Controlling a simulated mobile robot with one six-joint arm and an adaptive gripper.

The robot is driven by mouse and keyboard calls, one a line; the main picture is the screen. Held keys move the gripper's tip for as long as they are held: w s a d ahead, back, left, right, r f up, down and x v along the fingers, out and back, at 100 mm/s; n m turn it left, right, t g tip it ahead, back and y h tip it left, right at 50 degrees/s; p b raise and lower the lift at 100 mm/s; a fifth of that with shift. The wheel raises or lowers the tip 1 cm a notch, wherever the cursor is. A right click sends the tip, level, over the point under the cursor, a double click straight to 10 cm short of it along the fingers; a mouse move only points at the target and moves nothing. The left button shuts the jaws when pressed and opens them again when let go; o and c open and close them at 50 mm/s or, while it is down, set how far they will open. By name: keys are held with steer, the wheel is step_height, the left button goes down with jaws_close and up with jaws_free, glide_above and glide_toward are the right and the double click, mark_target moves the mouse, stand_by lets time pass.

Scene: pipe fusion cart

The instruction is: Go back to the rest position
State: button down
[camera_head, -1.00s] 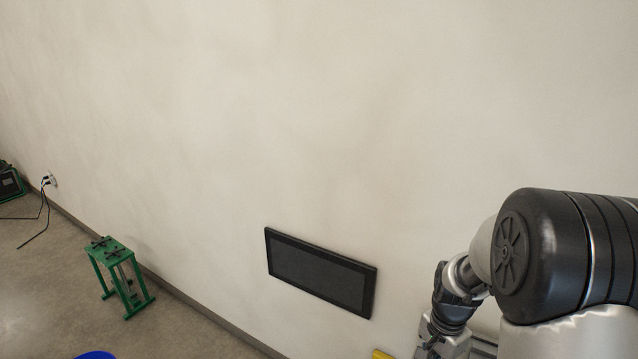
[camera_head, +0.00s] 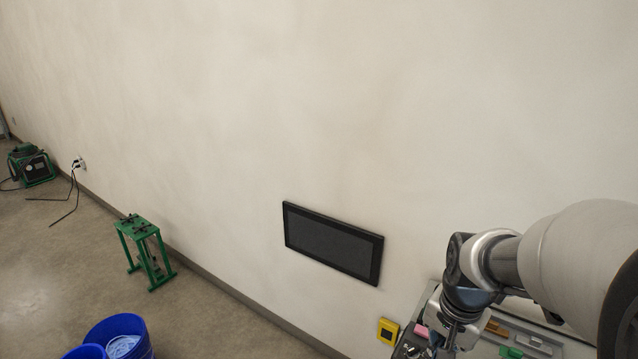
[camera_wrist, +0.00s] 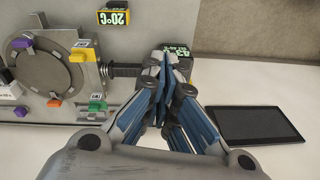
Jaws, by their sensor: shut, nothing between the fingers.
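My gripper (camera_wrist: 164,62) shows in the wrist view with its blue-and-grey fingers together at the tips and nothing between them. It is in front of the cart's machine panel (camera_wrist: 35,40) and a dark box with yellow-green print (camera_wrist: 180,58); I cannot tell how far it is from them. In the head view my arm's wrist (camera_head: 462,290) hangs at the lower right over the cart (camera_head: 420,312). The gripper's fingertips cannot be made out there.
A black wall panel (camera_head: 333,243) is left of my arm, and it also shows in the wrist view (camera_wrist: 252,124). A yellow box (camera_head: 388,331) is by the cart. A green stand (camera_head: 145,252), blue buckets (camera_head: 118,340) and a green machine (camera_head: 31,166) stand on the floor at left.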

steer(key=s+a+r+n+t+b, duration=0.1)
steer(key=s+a+r+n+b, duration=0.1)
steer(key=s+a+n, duration=0.2)
steer(key=s+a+r+n+t+b, duration=0.2)
steer(key=s+a+n, duration=0.1)
steer(key=s, duration=0.8)
steer(key=shift+s+a+r+n+b, duration=0.25)
steer(key=shift+s+a+n+b, duration=0.1)
steer(key=shift+n, duration=0.55)
steer(key=shift+w, duration=0.15)
